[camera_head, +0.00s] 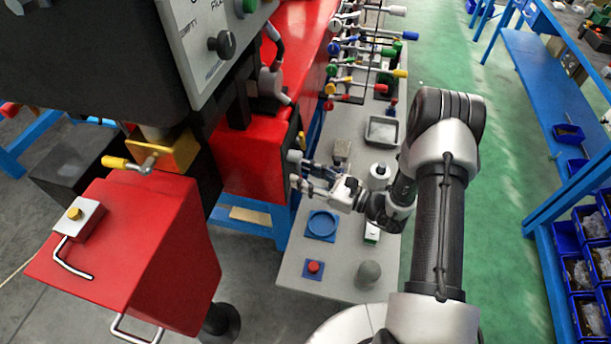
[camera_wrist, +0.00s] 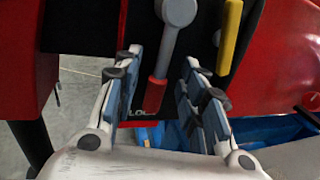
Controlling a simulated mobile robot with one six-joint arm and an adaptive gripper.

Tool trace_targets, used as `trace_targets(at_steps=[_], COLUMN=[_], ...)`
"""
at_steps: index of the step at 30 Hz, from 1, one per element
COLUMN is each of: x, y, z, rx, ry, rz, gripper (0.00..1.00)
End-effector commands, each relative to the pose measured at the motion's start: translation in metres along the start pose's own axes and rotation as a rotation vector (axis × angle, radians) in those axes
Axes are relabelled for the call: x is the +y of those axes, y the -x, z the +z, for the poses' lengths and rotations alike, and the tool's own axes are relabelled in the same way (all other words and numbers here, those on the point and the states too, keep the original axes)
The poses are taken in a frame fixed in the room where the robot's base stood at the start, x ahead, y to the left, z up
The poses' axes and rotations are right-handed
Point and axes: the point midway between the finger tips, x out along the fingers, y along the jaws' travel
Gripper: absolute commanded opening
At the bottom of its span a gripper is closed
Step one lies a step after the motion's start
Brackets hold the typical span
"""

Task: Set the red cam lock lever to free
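The cam lock lever is a grey bar with a red end (camera_wrist: 156,93), in the middle of the wrist view. It hangs from a round grey pivot (camera_wrist: 179,11) on a dark panel and slants down to the left. A partly hidden white label starting with "LO" is near the red end. My gripper (camera_wrist: 162,67) is open, with one finger on each side of the lever; I cannot tell whether either touches it. In the head view my gripper (camera_head: 303,174) is at the dark end face of the red machine body (camera_head: 249,160). The red end is not clear there.
A yellow handle (camera_wrist: 229,38) hangs just right of the lever. Below my gripper is a grey bench (camera_head: 333,263) with a blue ring (camera_head: 322,225), a red button (camera_head: 314,267) and a grey dome (camera_head: 369,273). A rack of coloured levers stands behind.

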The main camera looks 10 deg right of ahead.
Motion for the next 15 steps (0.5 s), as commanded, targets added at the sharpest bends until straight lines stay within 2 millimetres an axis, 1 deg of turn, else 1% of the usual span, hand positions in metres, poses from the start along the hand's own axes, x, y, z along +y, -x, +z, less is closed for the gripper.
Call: trace_targets(at_steps=[6, 15], x=[0.0, 0.0002], y=[-0.0002, 0.0], z=[0.0001, 0.0], rx=[0.0, 0.0], ry=[0.0, 0.0], rz=[0.0, 0.001], gripper=[0.38, 0.18])
